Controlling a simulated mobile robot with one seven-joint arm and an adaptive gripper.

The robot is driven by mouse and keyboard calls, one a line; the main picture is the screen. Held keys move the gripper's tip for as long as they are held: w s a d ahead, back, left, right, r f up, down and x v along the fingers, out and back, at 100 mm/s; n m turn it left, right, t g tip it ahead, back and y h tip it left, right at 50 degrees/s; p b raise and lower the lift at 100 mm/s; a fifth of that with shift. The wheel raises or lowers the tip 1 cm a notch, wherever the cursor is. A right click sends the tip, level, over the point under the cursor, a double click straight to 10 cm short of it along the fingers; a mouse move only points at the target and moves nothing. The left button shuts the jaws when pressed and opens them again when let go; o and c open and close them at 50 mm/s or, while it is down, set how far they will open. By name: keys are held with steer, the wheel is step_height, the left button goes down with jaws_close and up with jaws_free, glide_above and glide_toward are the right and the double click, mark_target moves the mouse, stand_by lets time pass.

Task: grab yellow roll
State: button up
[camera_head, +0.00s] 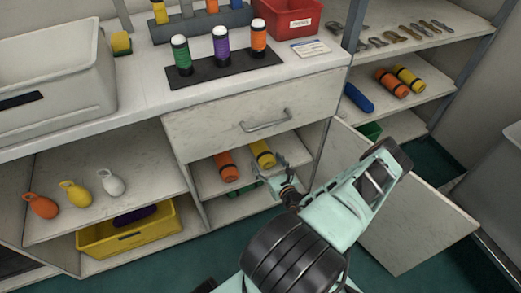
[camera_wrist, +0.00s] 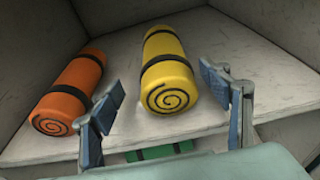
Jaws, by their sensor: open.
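A yellow roll (camera_head: 262,153) with black straps lies in the open compartment below the drawer. In the wrist view the yellow roll (camera_wrist: 168,70) lies lengthwise, its spiral end facing me. My gripper (camera_head: 274,180) is just in front of that compartment. In the wrist view my gripper (camera_wrist: 165,95) is open and empty, with one finger to each side of the yellow roll's near end. The fingers look apart from the roll. Another yellow roll (camera_head: 408,77) lies on the right shelf.
An orange roll (camera_wrist: 70,90) lies close left of the yellow roll, near my left finger. A green thing (camera_wrist: 158,151) is on the level below. The drawer (camera_head: 255,116) is above the compartment, and an open door (camera_head: 400,215) stands at the right.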

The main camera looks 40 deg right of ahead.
mark_target(260, 147)
steer(key=x, duration=0.3)
steer(key=shift+s+f+b, duration=0.1)
steer(key=shift+b, duration=0.25)
steer(key=x, duration=0.2)
steer(key=b+x, duration=0.2)
steer(key=x, duration=0.1)
steer(key=shift+w+d+r, duration=0.25)
steer(key=shift+w+d, duration=0.05)
steer(key=shift+d, duration=0.05)
steer(key=shift+c, duration=0.4)
steer(key=shift+w+r, duration=0.1)
steer(key=c, duration=1.4)
steer(key=shift+c, duration=0.2)
steer(key=shift+r, duration=0.15)
